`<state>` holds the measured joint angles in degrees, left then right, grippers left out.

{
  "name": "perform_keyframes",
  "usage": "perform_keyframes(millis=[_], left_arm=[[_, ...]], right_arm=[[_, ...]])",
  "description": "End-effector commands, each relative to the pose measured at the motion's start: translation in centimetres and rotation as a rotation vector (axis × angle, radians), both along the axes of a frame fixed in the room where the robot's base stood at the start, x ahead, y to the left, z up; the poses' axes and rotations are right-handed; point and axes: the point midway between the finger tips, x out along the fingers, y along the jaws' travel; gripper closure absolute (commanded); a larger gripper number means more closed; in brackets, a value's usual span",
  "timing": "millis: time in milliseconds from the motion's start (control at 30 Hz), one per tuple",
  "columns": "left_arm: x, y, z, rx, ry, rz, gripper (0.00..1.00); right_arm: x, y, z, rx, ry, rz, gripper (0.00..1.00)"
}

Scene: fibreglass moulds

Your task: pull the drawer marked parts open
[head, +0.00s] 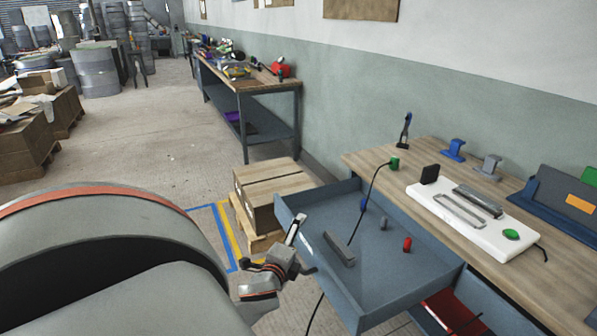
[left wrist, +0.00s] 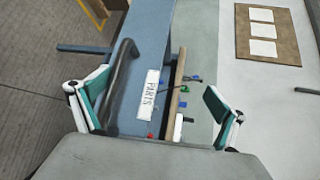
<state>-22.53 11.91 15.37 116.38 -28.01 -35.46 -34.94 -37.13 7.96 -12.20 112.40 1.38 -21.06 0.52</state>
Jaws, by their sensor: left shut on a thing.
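The blue-grey drawer (head: 385,275) stands pulled out from the bench, with small blue, grey and red things inside. The left wrist view shows its front edge-on, with a white label reading PARTS (left wrist: 148,97) and a dark bar handle (left wrist: 121,78). My left gripper (head: 302,250) is at the drawer's front, shut on the handle. In the left wrist view the handle lies beside the left finger, and the fingers stand well apart; the exact contact is hard to see. My right gripper is not in view.
The wooden bench top (head: 385,160) carries a white panel (head: 470,215), blue and grey stands and a black clamp. A red thing (head: 453,310) shows below the drawer. Cardboard boxes (head: 270,190) on a pallet stand behind the drawer. Open floor (head: 165,150) lies to the left.

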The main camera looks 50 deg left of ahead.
Motion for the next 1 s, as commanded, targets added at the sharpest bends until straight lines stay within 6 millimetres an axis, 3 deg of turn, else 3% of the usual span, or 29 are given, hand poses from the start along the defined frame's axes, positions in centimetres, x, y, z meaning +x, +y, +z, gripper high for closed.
perform_keyframes(millis=[33,400,433,467,500,533,1000], left_arm=[[0.3,0.2,1.5,0.015,-0.022,-0.001,0.21],[-1.5,-1.0,1.7,0.012,-0.021,-0.002,0.32],[-1.6,-1.1,1.7,0.012,-0.021,-0.002,0.37],[-1.8,-1.2,1.7,0.011,-0.02,-0.001,0.5],[-2.0,-1.4,1.7,0.01,-0.018,-0.002,0.68],[-2.2,-1.5,1.6,0.008,-0.017,-0.002,0.72],[-4.9,-3.1,1.4,0.003,-0.006,0.001,0.72]], right_arm=[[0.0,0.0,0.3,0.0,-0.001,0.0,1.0],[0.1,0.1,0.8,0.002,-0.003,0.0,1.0],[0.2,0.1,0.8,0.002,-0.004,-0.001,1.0],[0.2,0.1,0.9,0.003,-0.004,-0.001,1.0],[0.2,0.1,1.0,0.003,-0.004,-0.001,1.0],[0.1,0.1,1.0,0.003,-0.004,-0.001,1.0],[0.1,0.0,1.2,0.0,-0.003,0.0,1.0]])
